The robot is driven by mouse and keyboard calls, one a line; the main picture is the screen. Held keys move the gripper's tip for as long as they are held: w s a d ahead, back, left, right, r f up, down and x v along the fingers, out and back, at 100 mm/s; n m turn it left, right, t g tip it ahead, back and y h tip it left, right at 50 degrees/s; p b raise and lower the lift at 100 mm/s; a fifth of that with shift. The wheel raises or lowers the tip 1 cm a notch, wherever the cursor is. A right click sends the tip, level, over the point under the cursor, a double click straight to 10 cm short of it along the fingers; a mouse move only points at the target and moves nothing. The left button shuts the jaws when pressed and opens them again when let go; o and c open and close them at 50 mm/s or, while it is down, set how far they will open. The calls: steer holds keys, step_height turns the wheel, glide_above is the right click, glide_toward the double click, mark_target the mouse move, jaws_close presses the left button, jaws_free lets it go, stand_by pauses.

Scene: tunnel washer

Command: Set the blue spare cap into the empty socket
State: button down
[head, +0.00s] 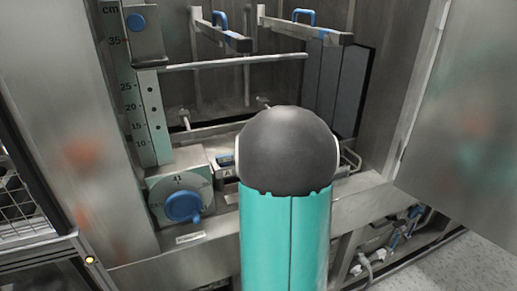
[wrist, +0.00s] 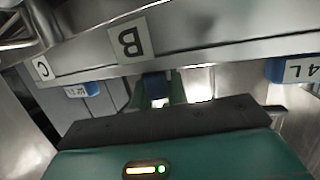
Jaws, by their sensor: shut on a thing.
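In the wrist view my gripper (wrist: 159,85) has its two green fingers shut on a small dark-blue piece, the blue spare cap (wrist: 154,82), just below the metal bar's B label. A pale patch shows on its lower part. I cannot tell whether the cap touches the bar or is seated in anything. The empty socket cannot be made out; the bar and my gripper may hide it. In the head view my own arm hides the gripper and cap.
The metal bar (wrist: 215,50) carries B (wrist: 130,40) and C (wrist: 42,68) labels. Blue labelled blocks sit at its right (wrist: 278,70) and left (wrist: 75,91). In the head view, a blue dial knob (head: 183,206) stands left of my arm and an open door (head: 462,120) right.

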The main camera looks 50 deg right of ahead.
steer(key=shift+f, duration=0.1)
steer(key=c, duration=1.3)
jaws_free()
steer(key=v, duration=1.3)
steer(key=shift+s+a, duration=0.3)
